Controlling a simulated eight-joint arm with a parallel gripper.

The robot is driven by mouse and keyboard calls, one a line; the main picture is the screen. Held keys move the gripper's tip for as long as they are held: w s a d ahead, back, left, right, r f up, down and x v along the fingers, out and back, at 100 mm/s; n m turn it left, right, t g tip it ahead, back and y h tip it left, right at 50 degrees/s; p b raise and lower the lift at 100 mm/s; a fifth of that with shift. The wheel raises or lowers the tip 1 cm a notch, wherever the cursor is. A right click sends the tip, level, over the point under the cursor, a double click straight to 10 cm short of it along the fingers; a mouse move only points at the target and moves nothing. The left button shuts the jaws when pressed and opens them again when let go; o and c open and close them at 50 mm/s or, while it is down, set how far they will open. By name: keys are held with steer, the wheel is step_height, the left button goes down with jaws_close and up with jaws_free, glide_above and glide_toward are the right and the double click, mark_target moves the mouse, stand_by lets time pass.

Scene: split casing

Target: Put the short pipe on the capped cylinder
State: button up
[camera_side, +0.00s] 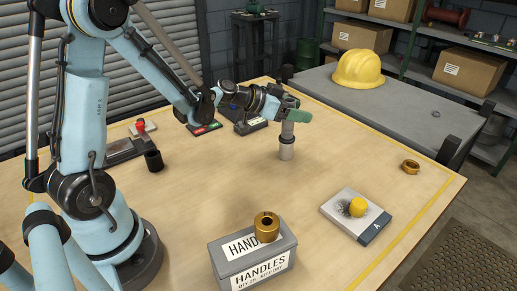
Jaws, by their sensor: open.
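An upright grey cylinder (286,152) stands on the wooden table near its middle. A narrower grey section rises from it, with a darker band between the two. I cannot tell whether this is the capped cylinder alone or has the short pipe on it. My gripper (291,116), with green fingers, is open at the top of this grey piece and hides its upper end. I cannot tell whether the fingers touch it. A short black hollow cylinder (153,161) stands at the left of the table; I cannot tell whether it is the short pipe.
A grey box labelled HANDLES (252,266) stands at the front with a brass cylinder (266,228) on top. A yellow knob (357,207) sits on a flat box at right, near a brass ring (411,166). Dark trays and a red-topped item (141,126) lie at left.

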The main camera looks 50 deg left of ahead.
steer(key=shift+r, duration=0.15)
steer(key=v, duration=1.2)
steer(key=s+d+f+n+g+y, duration=0.2)
steer(key=s+d+n+g+y, duration=0.2)
steer(key=s+d, duration=0.4)
steer(key=shift+s+d+f+g+y, duration=0.3)
steer(key=shift+s+d+f+g, duration=0.1)
steer(key=shift+s+g, duration=0.5)
